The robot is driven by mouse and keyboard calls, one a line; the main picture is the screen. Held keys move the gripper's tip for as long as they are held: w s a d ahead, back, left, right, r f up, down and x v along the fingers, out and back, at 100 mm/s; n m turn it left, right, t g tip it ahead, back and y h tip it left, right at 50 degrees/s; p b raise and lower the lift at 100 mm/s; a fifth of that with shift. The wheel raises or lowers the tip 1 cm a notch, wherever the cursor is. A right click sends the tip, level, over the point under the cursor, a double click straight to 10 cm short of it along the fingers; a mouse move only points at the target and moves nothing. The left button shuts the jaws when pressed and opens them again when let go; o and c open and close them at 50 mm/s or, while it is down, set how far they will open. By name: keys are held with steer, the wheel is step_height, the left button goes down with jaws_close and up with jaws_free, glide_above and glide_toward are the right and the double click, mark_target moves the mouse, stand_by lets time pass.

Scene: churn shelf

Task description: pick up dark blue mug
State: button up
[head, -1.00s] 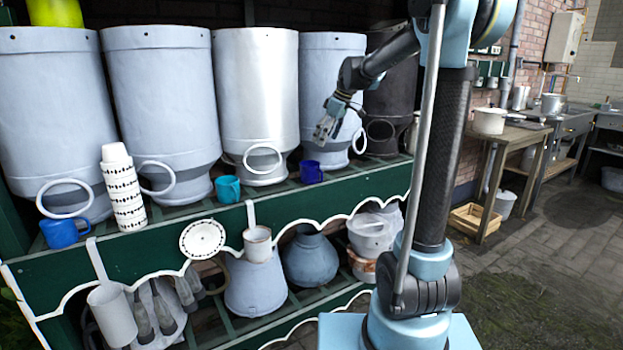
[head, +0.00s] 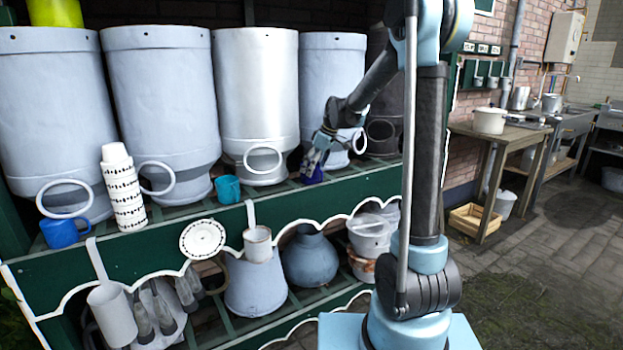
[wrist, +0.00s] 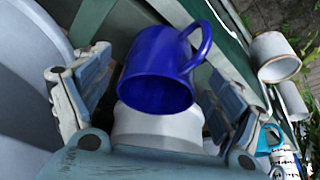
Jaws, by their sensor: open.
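The dark blue mug (head: 312,174) stands on the upper green shelf, in front of a grey churn. In the head view my gripper (head: 315,160) is at the mug and hides part of it. In the wrist view the mug (wrist: 157,68) lies between the two spread fingers of my gripper (wrist: 155,95), with its handle toward the upper right. Gaps show between the mug and both fingers. The gripper is open and holds nothing.
Large churns (head: 257,90) stand close behind on the shelf. A teal mug (head: 228,189), a stack of patterned cups (head: 124,188) and a brighter blue mug (head: 62,232) stand to the left. A white-rimmed cup (head: 257,243) hangs at the shelf's front edge.

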steer(key=shift+x, duration=1.75)
steer(key=shift+w, duration=0.1)
steer(key=shift+c, duration=0.5)
steer(key=c, duration=1.1)
steer(key=shift+d, duration=0.1)
